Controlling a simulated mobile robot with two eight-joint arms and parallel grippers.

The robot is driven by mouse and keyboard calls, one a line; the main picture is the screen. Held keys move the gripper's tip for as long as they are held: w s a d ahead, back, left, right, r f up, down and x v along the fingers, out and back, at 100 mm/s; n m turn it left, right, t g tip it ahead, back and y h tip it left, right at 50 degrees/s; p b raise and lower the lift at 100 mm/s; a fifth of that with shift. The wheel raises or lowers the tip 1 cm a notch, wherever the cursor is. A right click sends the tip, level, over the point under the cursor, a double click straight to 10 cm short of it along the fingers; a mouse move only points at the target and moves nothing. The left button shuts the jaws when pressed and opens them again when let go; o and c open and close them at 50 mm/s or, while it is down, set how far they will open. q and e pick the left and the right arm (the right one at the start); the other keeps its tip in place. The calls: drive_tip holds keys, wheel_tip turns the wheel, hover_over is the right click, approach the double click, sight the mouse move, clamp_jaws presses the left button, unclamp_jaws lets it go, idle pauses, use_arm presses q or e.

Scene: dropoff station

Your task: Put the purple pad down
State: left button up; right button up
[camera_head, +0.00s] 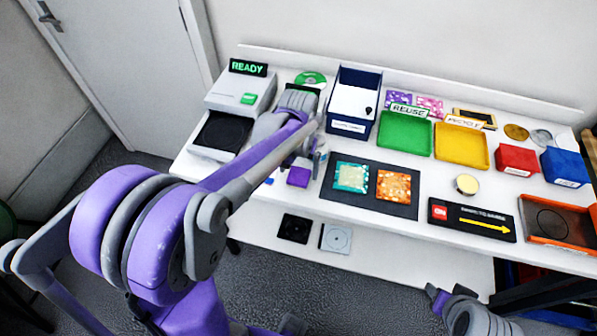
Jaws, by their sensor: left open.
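A purple speckled pad (399,97) lies at the back of the table, behind the green tray and beside a pink pad (429,104). A teal pad (351,177) and an orange pad (393,186) lie on a dark mat (340,199). My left gripper (307,165) is open, left of the mat and well apart from the speckled pad. A small plain purple square (298,176) shows there; I cannot tell if it is part of the gripper. My forearm hides some of the table. My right gripper (438,297) is low at the bottom right, its jaws unclear.
A device with a READY sign (248,68) stands at the left, a blue bin (352,103) behind the mat. Green (404,133) and yellow (461,146) trays, a red bin (516,159) and a black arrow sign (471,219) fill the right. A lower shelf holds two flat squares.

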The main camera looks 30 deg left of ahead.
use_arm(q)
wheel_tip(320, 180, up, 9)
drive_tip(key=s+d+f+m+t, duration=0.1)
drive_tip(key=s+d+f+t, duration=0.1)
drive_tip(key=s, duration=0.5)
drive_tip(key=s+d+f+m+t, duration=0.1)
drive_tip(key=s+d+f+t, duration=0.2)
drive_tip(key=s, duration=0.4)
drive_tip(key=shift+d+m+t+p, duration=0.3)
drive_tip(key=shift+d+m+p, duration=0.1)
drive_tip(key=shift+d, duration=0.5)
use_arm(e)
drive_tip(key=shift+w+r, duration=0.2)
drive_tip(key=shift+r, duration=0.35)
use_arm(q)
drive_tip(key=shift+s+f, duration=0.1)
wheel_tip(320, 180, up, 4)
drive_tip(key=n+g+b, duration=0.3)
drive_tip(key=g+b, duration=0.1)
hover_over(297, 178)
drive_tip(key=f, duration=0.6)
drive_tip(key=w+f, duration=0.1)
drive_tip(key=f, duration=0.3)
drive_tip(key=shift+b, duration=0.3)
use_arm(e)
wheel_tip(297, 178, down, 6)
drive_tip(key=s, duration=0.2)
